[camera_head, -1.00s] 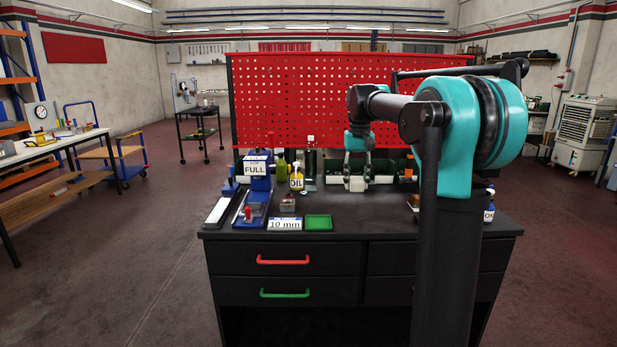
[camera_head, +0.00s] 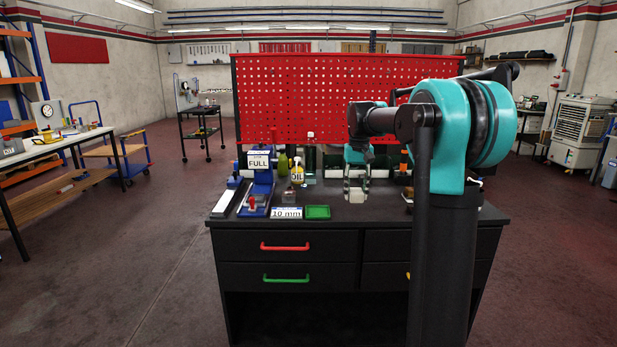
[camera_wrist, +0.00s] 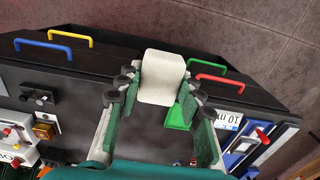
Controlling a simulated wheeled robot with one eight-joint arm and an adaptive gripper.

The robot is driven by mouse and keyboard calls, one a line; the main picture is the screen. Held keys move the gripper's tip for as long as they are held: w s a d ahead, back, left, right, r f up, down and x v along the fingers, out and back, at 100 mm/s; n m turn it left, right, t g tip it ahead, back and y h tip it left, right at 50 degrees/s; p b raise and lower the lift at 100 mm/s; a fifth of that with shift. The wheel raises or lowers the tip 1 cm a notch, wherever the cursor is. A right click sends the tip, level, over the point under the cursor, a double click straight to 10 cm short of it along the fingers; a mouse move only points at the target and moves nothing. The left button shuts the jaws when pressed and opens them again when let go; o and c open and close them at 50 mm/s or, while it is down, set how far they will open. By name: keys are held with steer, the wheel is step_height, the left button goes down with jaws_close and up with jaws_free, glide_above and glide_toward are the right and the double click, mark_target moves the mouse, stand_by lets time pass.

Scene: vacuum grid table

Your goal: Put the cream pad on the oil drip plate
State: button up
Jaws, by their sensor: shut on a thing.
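The cream pad (camera_wrist: 162,78) is a pale block held between the fingertips of my gripper (camera_wrist: 158,82) in the wrist view. The gripper is shut on the pad. A small green tray (camera_head: 317,212) lies at the bench's front, left of the gripper; it may be the oil drip plate, but I cannot tell for sure. It also shows in the wrist view (camera_wrist: 178,119), partly hidden by a finger.
A "10 mm" sign (camera_head: 286,212) stands left of the tray. A blue fixture (camera_head: 258,200), a "FULL" sign (camera_head: 259,163) and an oil bottle (camera_head: 297,174) stand further left and back. A red pegboard (camera_head: 340,98) rises behind. The bench front near the gripper looks clear.

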steer(key=s+d+f, duration=0.2)
steer(key=s+f, duration=0.1)
steer(key=f, duration=1.4)
steer(key=s+d+f, duration=0.1)
steer(key=s+f, duration=0.2)
steer(key=f, duration=1.4)
steer(key=shift+d, duration=0.35)
